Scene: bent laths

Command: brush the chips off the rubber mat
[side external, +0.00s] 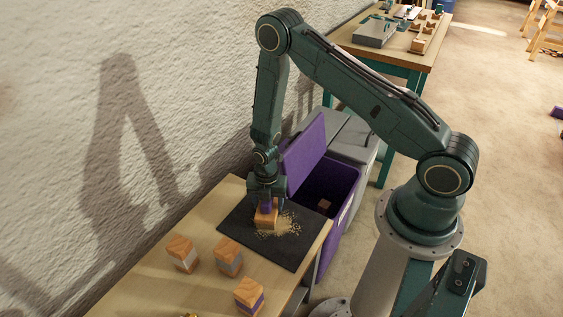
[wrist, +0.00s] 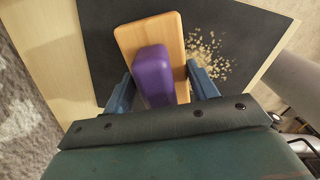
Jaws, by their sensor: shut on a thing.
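The dark rubber mat (side external: 285,254) lies flat on the wooden bench; it also fills much of the wrist view (wrist: 100,45). Pale chips (side external: 287,223) are heaped and scattered on it, and show in the wrist view right of the brush (wrist: 208,52). My gripper (side external: 267,198) is low over the mat, shut on the purple grip (wrist: 152,72) of a wooden-backed brush (wrist: 133,38). The brush (side external: 265,220) stands at the left edge of the chips. Its underside is hidden.
A purple bin (side external: 345,186) with its lid (side external: 305,152) up stands beyond the bench's right edge, a small block inside. Banded wooden blocks (side external: 182,254), (side external: 228,257) and (side external: 249,297) stand left of and in front of the mat. A rough wall (side external: 60,150) runs along the left.

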